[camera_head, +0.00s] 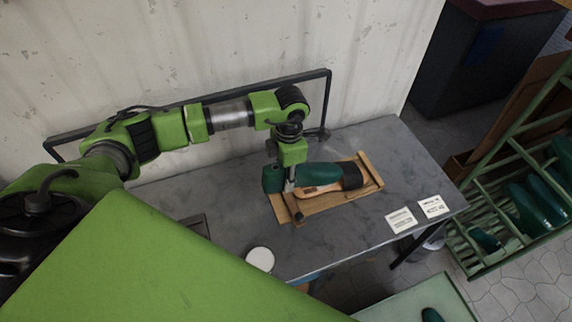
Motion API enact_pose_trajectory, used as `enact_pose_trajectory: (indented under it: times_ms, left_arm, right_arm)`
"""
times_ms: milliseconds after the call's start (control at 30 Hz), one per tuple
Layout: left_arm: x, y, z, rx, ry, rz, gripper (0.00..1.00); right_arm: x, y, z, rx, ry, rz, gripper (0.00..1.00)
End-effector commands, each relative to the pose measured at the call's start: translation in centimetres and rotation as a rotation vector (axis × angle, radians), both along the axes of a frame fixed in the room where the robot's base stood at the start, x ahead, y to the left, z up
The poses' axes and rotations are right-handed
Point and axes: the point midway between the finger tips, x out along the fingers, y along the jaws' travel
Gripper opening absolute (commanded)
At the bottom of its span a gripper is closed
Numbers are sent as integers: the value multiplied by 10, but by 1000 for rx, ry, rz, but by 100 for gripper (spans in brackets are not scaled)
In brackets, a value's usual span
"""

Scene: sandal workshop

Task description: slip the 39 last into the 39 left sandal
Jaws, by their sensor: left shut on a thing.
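The dark green last (318,174) lies along a tan sandal (312,190), its toe end pointing right. The sandal has a dark strap (351,176) at its right end and lies on a wooden board (335,205) on the grey table. The last's toe end meets the strap; how far it reaches under it is hidden. My left gripper (289,185) comes down from above and is shut on the last near its left, heel end. No size marks are readable on the last or sandal. My right gripper is not in view.
Two white labelled cards (401,220) lie at the right of the grey table (230,205). A round white item (260,259) sits near the front edge. A green rack (490,220) with several dark green lasts stands right. A dark rail (328,95) runs behind the table.

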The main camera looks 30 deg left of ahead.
Motion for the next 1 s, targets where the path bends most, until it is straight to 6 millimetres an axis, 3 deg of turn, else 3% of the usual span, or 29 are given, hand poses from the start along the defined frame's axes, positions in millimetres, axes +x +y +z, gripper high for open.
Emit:
enact_pose_trajectory:
  times_ms: [267, 700, 1000]
  left_arm:
    - [0, 0, -8, -1, -1, -1, 10]
    - [0, 1, -37, -1, -3, -1, 10]
    - [-1, 1, -39, -1, -3, -1, 10]
  right_arm:
    - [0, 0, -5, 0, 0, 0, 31]
    - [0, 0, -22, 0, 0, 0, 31]
    - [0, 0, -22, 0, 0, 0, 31]
